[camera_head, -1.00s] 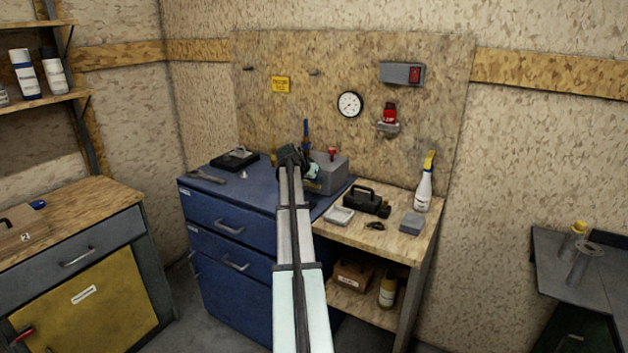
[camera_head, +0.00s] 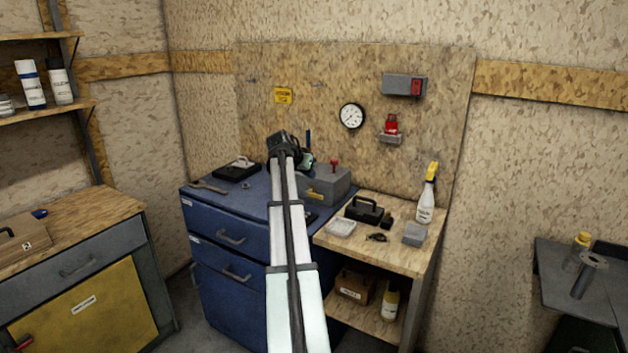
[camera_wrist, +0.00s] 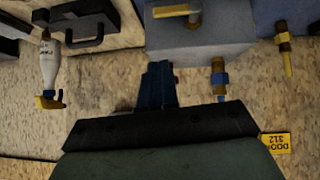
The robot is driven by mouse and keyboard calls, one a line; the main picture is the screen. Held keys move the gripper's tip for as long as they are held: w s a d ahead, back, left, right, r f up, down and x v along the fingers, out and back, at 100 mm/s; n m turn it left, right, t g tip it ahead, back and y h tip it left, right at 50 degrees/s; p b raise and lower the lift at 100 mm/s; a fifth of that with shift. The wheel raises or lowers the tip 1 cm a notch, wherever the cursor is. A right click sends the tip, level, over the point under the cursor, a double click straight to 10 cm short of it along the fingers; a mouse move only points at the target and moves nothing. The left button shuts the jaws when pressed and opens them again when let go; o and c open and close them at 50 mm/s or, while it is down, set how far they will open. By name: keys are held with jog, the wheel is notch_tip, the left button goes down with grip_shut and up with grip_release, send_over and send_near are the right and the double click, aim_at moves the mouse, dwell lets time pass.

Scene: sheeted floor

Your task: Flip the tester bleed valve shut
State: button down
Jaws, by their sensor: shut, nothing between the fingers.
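The tester is a grey box (camera_head: 326,186) on the blue cabinet, with a red knob (camera_head: 334,163) on top. A yellow lever (camera_head: 316,194), apparently the bleed valve handle, lies roughly level across its front face. The wrist view shows the box (camera_wrist: 205,42) upside down, with the lever (camera_wrist: 178,12) at the top edge. My gripper (camera_head: 287,142) is above and left of the box in the head view, its fingers hidden there. In the wrist view my blue fingers (camera_wrist: 160,70) are shut and empty, apart from the lever, and partly cover something red.
A black tray (camera_head: 237,171) and a wrench (camera_head: 207,187) lie on the cabinet (camera_head: 225,212). A spray bottle (camera_head: 427,198) and black case (camera_head: 364,210) stand on the wooden bench.

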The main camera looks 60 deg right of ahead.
jog(key=shift+v, duration=1.35)
jog(key=shift+s+n, duration=0.1)
jog(key=shift+n, duration=0.2)
